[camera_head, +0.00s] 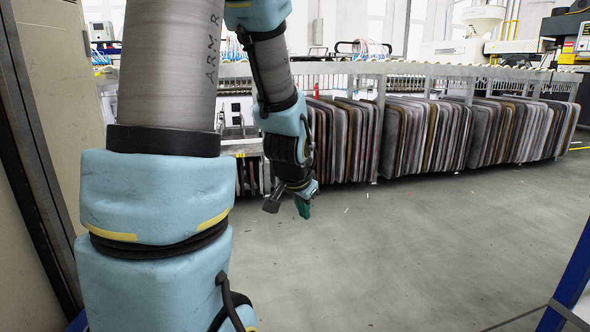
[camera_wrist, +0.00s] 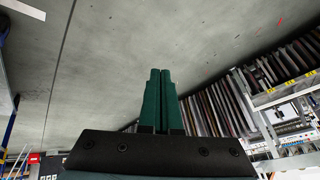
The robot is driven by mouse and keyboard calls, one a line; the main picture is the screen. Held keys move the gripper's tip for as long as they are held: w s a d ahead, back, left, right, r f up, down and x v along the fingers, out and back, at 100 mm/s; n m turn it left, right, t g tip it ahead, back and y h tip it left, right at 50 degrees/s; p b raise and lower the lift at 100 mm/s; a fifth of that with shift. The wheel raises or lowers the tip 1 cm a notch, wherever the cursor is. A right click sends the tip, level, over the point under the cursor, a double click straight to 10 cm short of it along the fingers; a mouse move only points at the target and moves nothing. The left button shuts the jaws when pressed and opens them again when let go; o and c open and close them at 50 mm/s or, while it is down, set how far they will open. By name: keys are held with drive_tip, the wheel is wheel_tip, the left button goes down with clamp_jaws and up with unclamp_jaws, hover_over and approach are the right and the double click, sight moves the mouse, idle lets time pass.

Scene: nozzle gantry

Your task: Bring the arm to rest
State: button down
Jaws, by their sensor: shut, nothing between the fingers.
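My gripper (camera_head: 303,208) hangs at the end of my arm, pointing down over the grey floor in the head view. In the wrist view my gripper (camera_wrist: 160,74) shows two green fingers pressed together, with nothing between them. My arm's blue and grey links fill the left half of the head view. They hide part of the rack behind them.
A long rack (camera_head: 381,125) of upright grey boards (camera_head: 425,135) runs across the back. A pale panel (camera_head: 55,85) stands at the far left and a blue post (camera_head: 572,270) at the right edge. The floor (camera_head: 400,250) in the middle is clear.

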drive_tip(key=s+a+r+n+g+y+p, duration=0.25)
drive_tip(key=s+a+n+g, duration=0.25)
drive_tip(key=s+a+n, duration=0.5)
wheel_tip(320, 180, up, 37)
drive_tip(key=s+d+m+p, duration=0.1)
drive_tip(key=m+p, duration=0.2)
drive_tip(key=p, duration=3.4)
drive_tip(key=shift+t+h, duration=0.3)
drive_tip(key=shift+h, duration=0.15)
drive_tip(key=shift+s+d, duration=0.15)
